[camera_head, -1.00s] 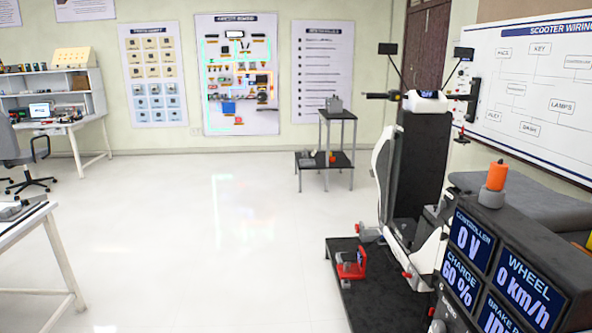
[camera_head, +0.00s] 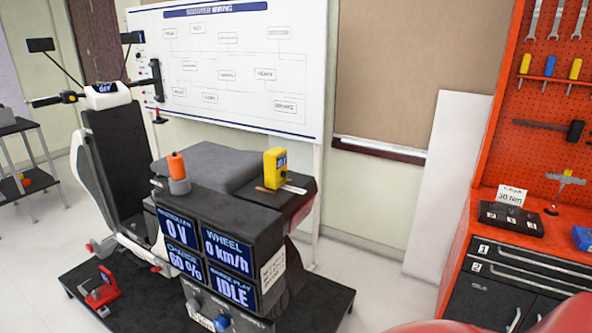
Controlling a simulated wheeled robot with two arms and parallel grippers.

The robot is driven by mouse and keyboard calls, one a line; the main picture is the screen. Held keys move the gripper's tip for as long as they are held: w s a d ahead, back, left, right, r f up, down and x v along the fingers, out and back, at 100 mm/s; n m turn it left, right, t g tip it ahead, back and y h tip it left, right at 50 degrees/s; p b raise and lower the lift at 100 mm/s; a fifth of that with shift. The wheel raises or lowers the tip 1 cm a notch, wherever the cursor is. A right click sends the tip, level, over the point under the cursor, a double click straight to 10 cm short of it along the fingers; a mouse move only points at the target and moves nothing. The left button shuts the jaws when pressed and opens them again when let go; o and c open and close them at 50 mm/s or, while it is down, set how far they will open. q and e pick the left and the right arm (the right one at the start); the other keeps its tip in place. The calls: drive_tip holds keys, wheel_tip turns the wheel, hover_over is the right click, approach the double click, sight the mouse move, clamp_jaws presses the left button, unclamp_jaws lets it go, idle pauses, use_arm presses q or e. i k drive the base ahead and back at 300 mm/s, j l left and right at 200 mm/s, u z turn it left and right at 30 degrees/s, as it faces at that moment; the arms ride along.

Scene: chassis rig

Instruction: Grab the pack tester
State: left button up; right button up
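A yellow handheld meter with a small dark screen (camera_head: 275,167), which looks like the pack tester, stands upright on the dark top at the rear of the scooter rig (camera_head: 235,200). A thin orange-and-pale tool (camera_head: 283,188) lies right beside its base. An orange cylinder on a grey base (camera_head: 178,173) stands to its left, on the display box. Neither of my grippers shows in this view.
The rig stands on a low black platform (camera_head: 130,305). At right is a red tool bench (camera_head: 455,262) with a pegboard. A black tray (camera_head: 511,218) lies on the bench. Open floor (camera_head: 375,285) lies between rig and bench. A red shape intrudes at the bottom right.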

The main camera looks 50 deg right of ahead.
sight(275, 159)
drive_tip(key=z, duration=1.45)
drive_tip(key=u, duration=0.2)
drive_tip(key=i+l+u, duration=0.15)
drive_tip(key=l+u, duration=0.2)
drive_tip(key=i+l+u, duration=0.1)
drive_tip(key=l+u, duration=0.25)
